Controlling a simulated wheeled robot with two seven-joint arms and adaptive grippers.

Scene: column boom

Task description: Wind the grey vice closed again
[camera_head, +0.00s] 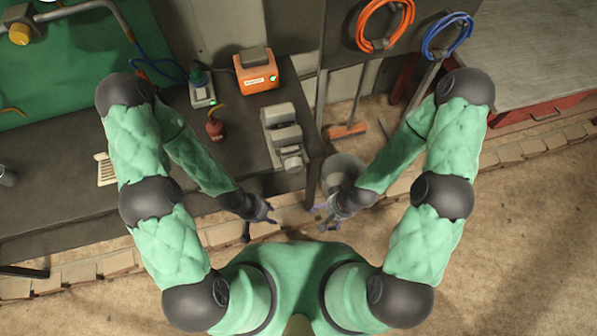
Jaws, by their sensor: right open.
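The grey vice (284,130) stands on the dark workbench near its right end. Its jaw end points toward me, over the bench's front edge. From above I cannot tell how far its jaws are apart, and I cannot make out its handle. My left gripper (268,214) is in front of the bench edge, below and left of the vice, apart from it. Its fingers are small and dark, and I cannot tell whether they are open. My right gripper (320,216) is open and empty, below and right of the vice, near a grey bucket (345,165).
On the bench (60,150) stand an orange box (256,72) with a green light, a small red can (214,127) and a grey device (202,92) with a blue cable. A broom (348,130) stands behind the bucket. Orange (385,25) and blue hose coils (447,37) hang at the back.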

